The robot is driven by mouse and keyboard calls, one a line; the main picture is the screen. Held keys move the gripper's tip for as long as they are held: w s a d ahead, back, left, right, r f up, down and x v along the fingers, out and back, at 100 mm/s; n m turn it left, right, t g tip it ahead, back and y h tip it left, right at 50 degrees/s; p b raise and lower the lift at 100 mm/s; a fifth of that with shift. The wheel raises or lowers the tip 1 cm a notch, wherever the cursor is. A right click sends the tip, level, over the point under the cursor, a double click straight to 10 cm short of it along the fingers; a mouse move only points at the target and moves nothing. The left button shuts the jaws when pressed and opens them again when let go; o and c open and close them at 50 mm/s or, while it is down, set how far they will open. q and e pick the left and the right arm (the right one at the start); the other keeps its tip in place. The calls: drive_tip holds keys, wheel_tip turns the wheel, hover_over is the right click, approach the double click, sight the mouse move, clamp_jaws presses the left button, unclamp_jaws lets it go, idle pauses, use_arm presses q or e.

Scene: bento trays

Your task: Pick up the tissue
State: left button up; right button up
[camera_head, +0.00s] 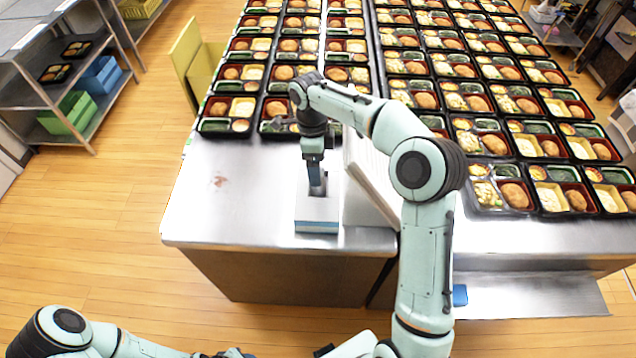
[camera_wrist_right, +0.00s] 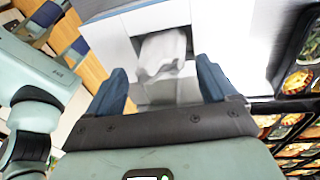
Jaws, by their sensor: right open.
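The tissue box (camera_head: 317,228), white on top with a blue front side, stands on the metal table near its front edge. In the right wrist view, a white tissue (camera_wrist_right: 163,50) sticks up from the opening of the box (camera_wrist_right: 112,42). My right gripper (camera_head: 317,188) points down over the box. In the wrist view its two blue fingers (camera_wrist_right: 166,78) are apart, one on each side of the tissue, with nothing held. The gripper hides the tissue in the head view. My left arm shows only at the bottom left, and its fingers are out of frame.
A white block or stack (camera_head: 367,180) stands just right of the box. Rows of filled bento trays (camera_head: 515,194) cover the back and right. A shelf with bins (camera_head: 72,112) stands at the left.

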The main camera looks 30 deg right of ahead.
drive_tip(key=shift+s+f, duration=0.25)
drive_tip(key=shift+f, duration=0.65)
drive_tip(key=shift+w, duration=0.1)
drive_tip(key=shift+c, duration=0.6)
use_arm(q)
drive_tip(key=shift+s+f, duration=0.2)
use_arm(e)
drive_tip(key=c, duration=1.3)
wheel_tip(320, 180, up, 18)
drive_tip(key=p, duration=0.3)
drive_tip(key=shift+f, duration=0.15)
use_arm(q)
drive_tip(key=shift+t, duration=0.3)
drive_tip(key=w+r, duration=0.4)
drive_tip(key=shift+w, duration=0.15)
use_arm(e)
wheel_tip(320, 180, up, 2)
drive_tip(key=shift+r, duration=0.2)
